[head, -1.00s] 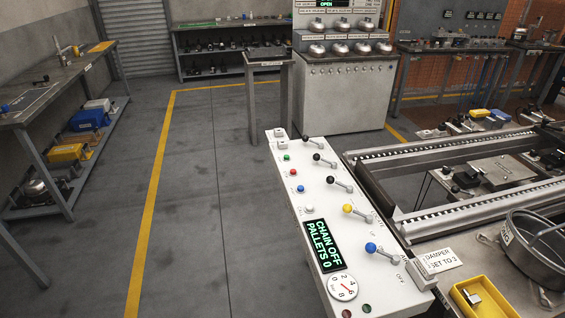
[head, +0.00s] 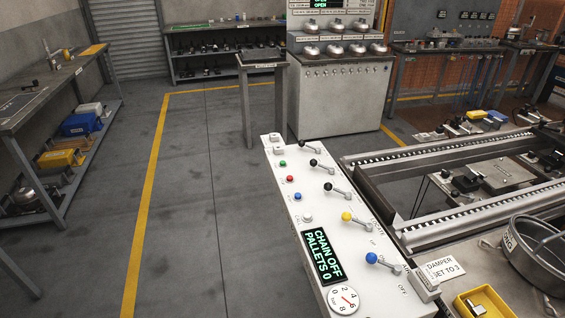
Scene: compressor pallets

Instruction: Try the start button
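A white control console (head: 318,230) stands in the lower middle of the head view. A green button (head: 282,164), a red button (head: 290,179), a blue button (head: 297,196) and a white button (head: 307,217) run down its left side. Their labels are too small to read, so which one is the start button cannot be told for sure. The display (head: 323,257) reads "CHAIN OFF" and "PALLETS 0". Levers with black, yellow (head: 346,217) and blue (head: 371,258) knobs line its right side. A round gauge (head: 342,300) sits below the display. Neither gripper shows.
A conveyor frame (head: 440,190) stands right of the console, beside a sign (head: 441,269) reading "DAMPER SET TO 3", a round pan (head: 541,250) and a yellow tray (head: 465,304). Workbenches line the left and back. Floor (head: 215,220) left of the console is clear.

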